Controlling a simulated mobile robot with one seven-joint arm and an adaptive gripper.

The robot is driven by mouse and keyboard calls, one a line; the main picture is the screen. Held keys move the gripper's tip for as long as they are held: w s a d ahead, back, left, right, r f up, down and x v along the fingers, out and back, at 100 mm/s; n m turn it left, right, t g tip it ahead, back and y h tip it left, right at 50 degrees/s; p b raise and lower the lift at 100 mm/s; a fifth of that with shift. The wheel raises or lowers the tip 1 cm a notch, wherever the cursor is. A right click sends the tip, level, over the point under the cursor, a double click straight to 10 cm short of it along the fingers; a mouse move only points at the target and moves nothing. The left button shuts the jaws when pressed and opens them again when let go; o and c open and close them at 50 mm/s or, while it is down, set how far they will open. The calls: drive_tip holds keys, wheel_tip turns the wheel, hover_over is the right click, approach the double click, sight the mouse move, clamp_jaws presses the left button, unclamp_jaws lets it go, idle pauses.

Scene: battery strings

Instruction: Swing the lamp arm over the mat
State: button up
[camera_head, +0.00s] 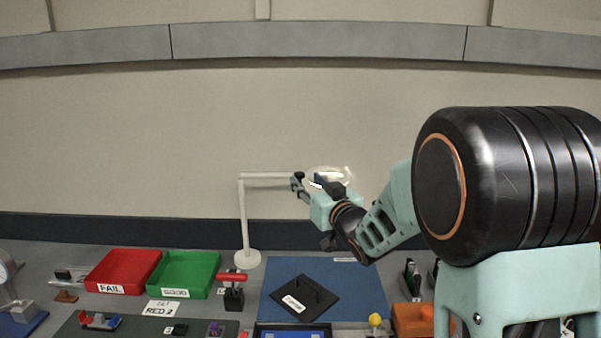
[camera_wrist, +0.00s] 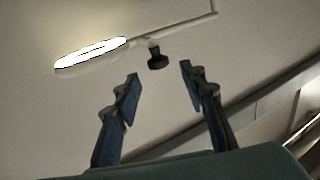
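The white lamp stands at the back of the bench, its round base (camera_head: 247,260) left of the blue mat (camera_head: 360,285). Its arm (camera_head: 268,176) reaches right from the post top, and the pale lamp head (camera_head: 347,178) shows partly behind my gripper (camera_head: 298,184), above the mat's back. In the wrist view the lit lamp head (camera_wrist: 92,56) is at upper left. A dark knob (camera_wrist: 158,60) hangs from the lamp arm (camera_wrist: 180,24), just beyond and between the fingertips of my gripper (camera_wrist: 160,74). The fingers are apart with nothing visibly held.
Red (camera_head: 122,266) and green (camera_head: 185,270) trays stand left of the lamp base. A red-handled clamp (camera_head: 233,290) stands at the mat's left edge. An orange block (camera_head: 410,319) is right of the mat.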

sight(301, 175)
drive_tip(key=p+x, duration=0.1)
drive_tip(key=x, duration=0.5)
drive_tip(key=shift+w, duration=0.3)
clamp_jaws()
